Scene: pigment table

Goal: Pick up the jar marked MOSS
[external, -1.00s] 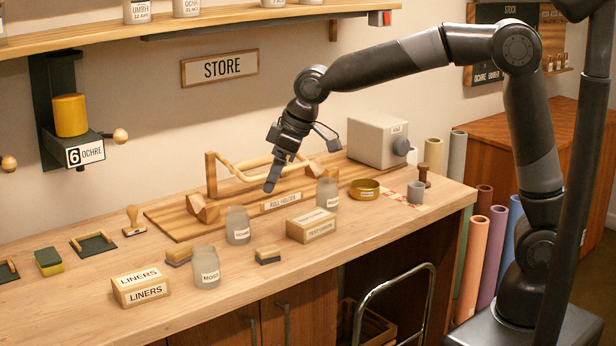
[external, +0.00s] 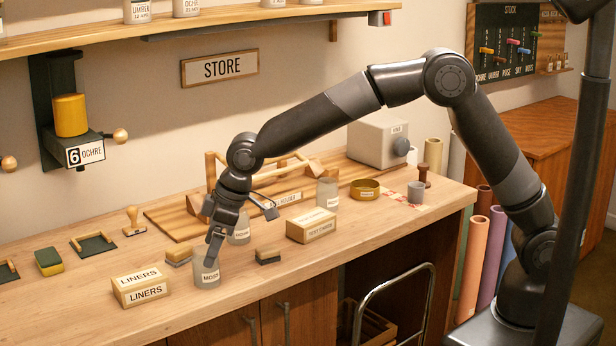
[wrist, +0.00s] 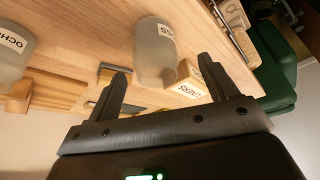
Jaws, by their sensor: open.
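The jar marked MOSS (external: 207,274) is a frosted grey jar standing upright near the front of the bench. In the wrist view the jar (wrist: 155,52) lies between and beyond my fingertips, with part of its label readable. My gripper (external: 212,262) points down at the jar's top, and a finger hides part of its rim and body. In the wrist view my gripper (wrist: 164,68) is open and nothing is held. I cannot tell whether a finger touches the jar.
The OCHRE jar (wrist: 14,50) stands close by, partly behind my gripper in the external view. The LINERS box (external: 141,288) is left of the MOSS jar. Brushes (external: 179,256) (external: 267,255) lie on either side. Another jar (external: 327,194) and a box (external: 311,226) stand to the right.

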